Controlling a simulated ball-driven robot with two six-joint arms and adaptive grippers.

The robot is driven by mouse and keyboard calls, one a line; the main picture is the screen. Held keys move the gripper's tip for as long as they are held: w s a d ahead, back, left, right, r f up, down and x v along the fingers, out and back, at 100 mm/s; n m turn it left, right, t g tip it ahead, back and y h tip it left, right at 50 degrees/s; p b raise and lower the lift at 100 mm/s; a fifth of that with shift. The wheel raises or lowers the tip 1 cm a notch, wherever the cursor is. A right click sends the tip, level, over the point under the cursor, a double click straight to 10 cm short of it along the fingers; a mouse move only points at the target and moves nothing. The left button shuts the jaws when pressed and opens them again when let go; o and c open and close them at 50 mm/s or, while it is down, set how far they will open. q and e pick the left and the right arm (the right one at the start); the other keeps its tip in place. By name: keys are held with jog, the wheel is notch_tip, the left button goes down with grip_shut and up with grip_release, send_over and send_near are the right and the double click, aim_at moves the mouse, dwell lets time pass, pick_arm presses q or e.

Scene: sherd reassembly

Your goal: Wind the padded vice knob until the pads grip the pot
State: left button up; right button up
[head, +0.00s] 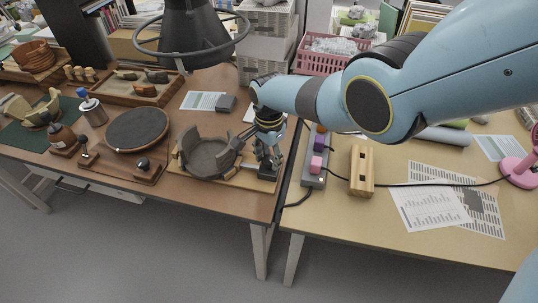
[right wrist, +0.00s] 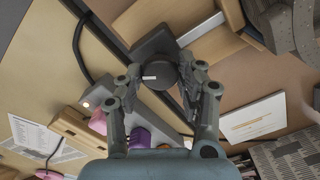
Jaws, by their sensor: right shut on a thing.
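The vice sits on a wooden board (head: 186,174) near the front right of the brown table. A dark grey, round broken pot (head: 208,158) stands between its upright curved jaws; I cannot tell whether the pads touch it. My right gripper (head: 267,163) is at the right end of the vice, pointing down. In the right wrist view, its fingers (right wrist: 160,80) are shut on the dark round knob (right wrist: 158,73), which has a white mark. The knob is mostly hidden in the head view. A grey speckled curved piece (right wrist: 294,25) shows at upper right. My left gripper is not in view.
A round dark turntable (head: 137,128) stands left of the vice. A dark cone with a ring (head: 192,28) hangs behind.

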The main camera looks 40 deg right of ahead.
aim_at(269, 159)
jog(key=shift+m, duration=1.6)
jog(key=o, duration=1.2)
jog(key=shift+c, duration=0.2)
notch_tip(269, 159, up, 12)
